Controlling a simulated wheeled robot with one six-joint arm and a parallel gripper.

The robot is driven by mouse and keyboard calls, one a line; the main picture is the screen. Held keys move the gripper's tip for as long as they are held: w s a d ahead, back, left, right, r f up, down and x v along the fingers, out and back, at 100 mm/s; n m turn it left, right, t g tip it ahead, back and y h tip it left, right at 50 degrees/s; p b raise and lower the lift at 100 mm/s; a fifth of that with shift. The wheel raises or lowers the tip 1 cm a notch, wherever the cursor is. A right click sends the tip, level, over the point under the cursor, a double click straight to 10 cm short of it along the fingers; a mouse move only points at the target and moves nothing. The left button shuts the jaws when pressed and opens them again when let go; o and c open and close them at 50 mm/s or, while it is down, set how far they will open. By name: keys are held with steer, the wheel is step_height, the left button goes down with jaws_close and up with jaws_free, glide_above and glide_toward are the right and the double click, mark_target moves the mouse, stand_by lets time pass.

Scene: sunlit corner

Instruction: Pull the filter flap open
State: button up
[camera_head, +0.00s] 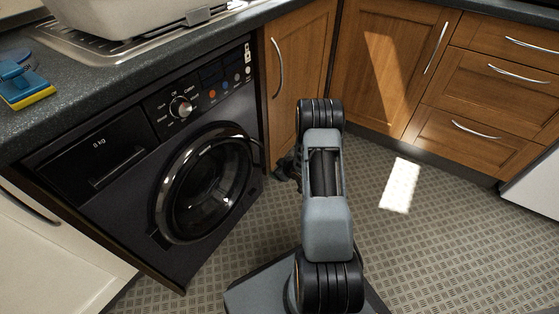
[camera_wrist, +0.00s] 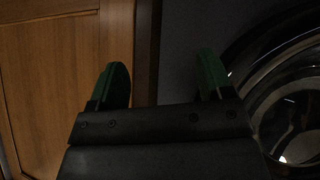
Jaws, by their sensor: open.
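The black washing machine (camera_head: 215,235) stands under the counter at the left, with its round door (camera_head: 207,185) shut. I cannot make out the filter flap clearly in either view. My gripper (camera_head: 284,168) is low beside the machine's right front edge, small and partly hidden by my arm. In the wrist view my gripper (camera_wrist: 163,76) is open, with two green fingertips apart and nothing between them. The machine's dark front and the chrome door ring (camera_wrist: 262,70) are at the right there.
A wooden cupboard door (camera_head: 298,62) adjoins the machine's right side; it fills the left of the wrist view (camera_wrist: 50,70). More cupboards and drawers (camera_head: 483,135) line the back right. The counter holds a sink (camera_head: 75,42) and a blue-yellow sponge item (camera_head: 25,84). The patterned floor (camera_head: 450,230) is clear.

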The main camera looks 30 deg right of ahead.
steer(key=shift+m+g+h, duration=0.3)
steer(key=shift+h, duration=0.3)
steer(key=shift+w+d+r, duration=0.1)
steer(key=shift+w+r, duration=0.05)
steer(key=shift+r, duration=2.05)
